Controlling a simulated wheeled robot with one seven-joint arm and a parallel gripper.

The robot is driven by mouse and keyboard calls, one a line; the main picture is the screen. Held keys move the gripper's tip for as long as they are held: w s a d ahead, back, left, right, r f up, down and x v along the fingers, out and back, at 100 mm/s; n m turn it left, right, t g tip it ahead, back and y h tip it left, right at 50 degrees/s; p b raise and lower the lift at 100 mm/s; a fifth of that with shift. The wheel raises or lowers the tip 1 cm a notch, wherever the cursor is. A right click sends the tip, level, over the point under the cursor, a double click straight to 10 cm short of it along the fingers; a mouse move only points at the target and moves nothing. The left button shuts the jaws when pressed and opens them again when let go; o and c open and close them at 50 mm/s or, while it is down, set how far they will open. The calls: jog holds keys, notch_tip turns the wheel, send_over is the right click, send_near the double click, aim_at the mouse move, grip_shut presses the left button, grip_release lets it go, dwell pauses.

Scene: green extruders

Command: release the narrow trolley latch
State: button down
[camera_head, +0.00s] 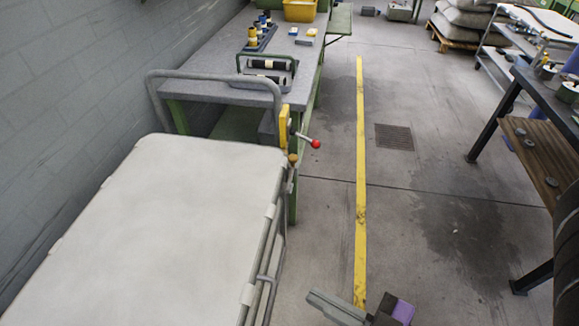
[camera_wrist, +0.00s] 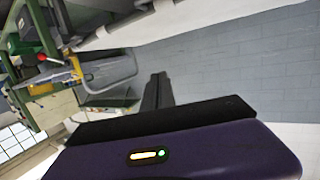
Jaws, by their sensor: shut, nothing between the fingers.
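The trolley (camera_head: 150,230) with a long pale top fills the lower left of the head view. Its grey tube handle (camera_head: 215,78) rises at the far end. The yellow latch (camera_head: 284,125) sits at that handle's right post, with a lever ending in a red knob (camera_head: 315,143) that sticks out to the right. In the wrist view the latch (camera_wrist: 62,73) and red knob (camera_wrist: 41,88) are at the left, tilted. My gripper (camera_head: 313,296) is low in the head view, nearer than the latch and well apart from it. Its dark fingers (camera_wrist: 158,80) are together and empty.
A green-framed workbench (camera_head: 205,88) stands just beyond the trolley, against the grey block wall (camera_head: 75,75). A yellow floor line (camera_head: 361,170) runs to the right of the trolley. The floor around the drain grate (camera_head: 394,137) is clear. A dark table (camera_head: 535,90) stands at right.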

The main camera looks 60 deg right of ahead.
aim_at(289, 176)
jog(key=w+d+f+n+g+h+p, duration=0.15)
jog(key=w+d+f, duration=0.25)
jog(key=w, duration=0.4)
jog(key=w+d+f+n+t+h+p, duration=0.1)
jog(key=w+d+f+n+h+p, duration=0.2)
jog(key=w, duration=0.5)
jog(key=w+d+f+h, duration=0.1)
jog(key=w+d, duration=0.1)
jog(key=d, duration=0.1)
jog(key=w+d+n+g+h+p, duration=0.1)
jog(key=w+d, duration=0.1)
jog(key=d, duration=0.2)
jog(key=w+d+f+n+g+h, duration=0.1)
jog(key=w+d+h, duration=0.1)
jog(key=d, duration=0.1)
jog(key=shift+d+f+g, duration=0.25)
jog(key=shift+d+f, duration=0.05)
jog(key=d+h, duration=0.1)
jog(key=s+d+g+h, duration=0.1)
jog(key=d, duration=0.1)
jog(key=d+n+h, duration=0.1)
jog(key=d, duration=0.1)
jog(key=shift+s+d+g+h, duration=0.15)
jog(key=shift+s+g+h, duration=0.1)
jog(key=shift+s+g, duration=0.15)
jog(key=p+x, duration=0.1)
jog(key=x, duration=0.9)
jog(key=shift+p, duration=0.4)
